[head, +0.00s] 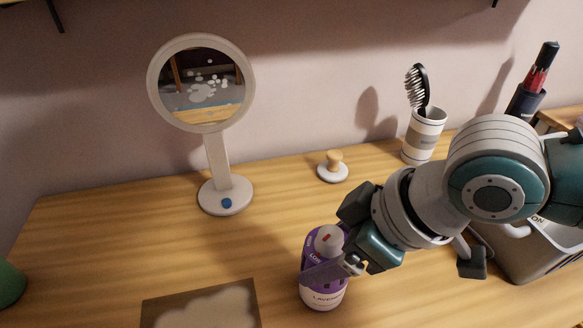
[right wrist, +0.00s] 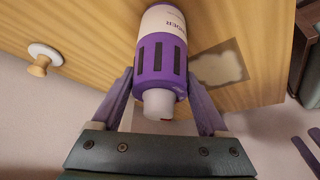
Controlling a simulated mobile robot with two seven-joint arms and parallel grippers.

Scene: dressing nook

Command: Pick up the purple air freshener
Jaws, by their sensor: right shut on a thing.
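The purple air freshener (head: 322,292) is a bottle with a purple upper part, a white lower label and a pale rounded cap. It stands upright at the front middle of the wooden table in the head view. In the right wrist view the air freshener (right wrist: 162,62) lies between the two fingers. My right gripper (head: 335,268) is shut on its purple upper part; the right wrist view also shows this gripper (right wrist: 160,88). I cannot tell whether the bottle's base touches the table. My left gripper is not in view.
A round mirror (head: 152,85) stands at the back left. A small knobbed white disc (head: 333,174), a cup (head: 424,138) with a hairbrush (head: 417,88) and a grey bin (head: 530,262) are nearby. A flat patterned sheet (head: 160,312) lies left of the bottle. The table's left is mostly clear.

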